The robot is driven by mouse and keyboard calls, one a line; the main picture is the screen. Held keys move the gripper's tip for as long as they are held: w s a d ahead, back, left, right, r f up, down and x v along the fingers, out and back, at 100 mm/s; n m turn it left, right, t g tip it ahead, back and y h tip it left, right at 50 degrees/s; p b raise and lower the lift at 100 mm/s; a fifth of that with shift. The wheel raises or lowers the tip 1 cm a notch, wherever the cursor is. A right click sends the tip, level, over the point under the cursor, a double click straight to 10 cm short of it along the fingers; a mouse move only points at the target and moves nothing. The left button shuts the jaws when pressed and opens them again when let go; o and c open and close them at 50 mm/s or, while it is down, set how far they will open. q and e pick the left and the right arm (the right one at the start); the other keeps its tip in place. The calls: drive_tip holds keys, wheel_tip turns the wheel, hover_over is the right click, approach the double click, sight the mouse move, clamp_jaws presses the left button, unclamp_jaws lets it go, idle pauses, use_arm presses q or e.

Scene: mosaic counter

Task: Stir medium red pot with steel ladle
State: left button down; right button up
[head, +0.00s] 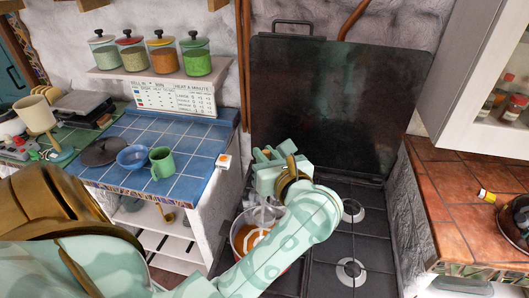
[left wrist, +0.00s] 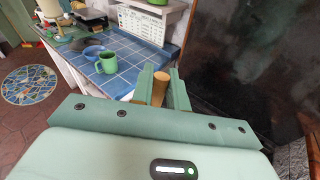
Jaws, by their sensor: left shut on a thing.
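The red pot (head: 236,246) stands on the stove at the bottom centre of the head view, partly hidden by my left arm. It holds an orange-brown liquid with a pale swirl. My left gripper (head: 273,163) is above the pot, shut on the ladle's tan handle (head: 292,167). The handle also shows between the fingers (left wrist: 161,92) in the left wrist view. A greyish part below the gripper, at the pot, seems to be the ladle's lower end; whether it touches the liquid I cannot tell. My right gripper is not in view.
The black stove (head: 335,240) has free burners right of my arm. A dark upright panel (head: 340,105) stands behind it. On the blue tiled counter (head: 200,150) left are a green mug (head: 162,163), blue bowl (head: 134,158) and dark lid (head: 103,151). A tiled counter (head: 455,190) is right.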

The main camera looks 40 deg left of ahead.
use_arm(q)
drive_tip(key=shift+w+f+b, duration=0.2)
drive_tip(key=shift+f+b, duration=0.3)
drive_tip(key=shift+f, duration=0.2)
drive_tip(key=f+b, duration=0.3)
drive_tip(key=f, duration=0.1)
drive_tip(key=f+b, duration=0.3)
drive_tip(key=f, duration=0.1)
drive_tip(key=f+b, duration=0.4)
drive_tip(key=shift+s+f, duration=0.25)
drive_tip(key=shift+f, duration=0.05)
drive_tip(key=shift+d+f, duration=0.1)
drive_tip(key=shift+f, duration=0.05)
drive_tip(key=shift+s, duration=0.1)
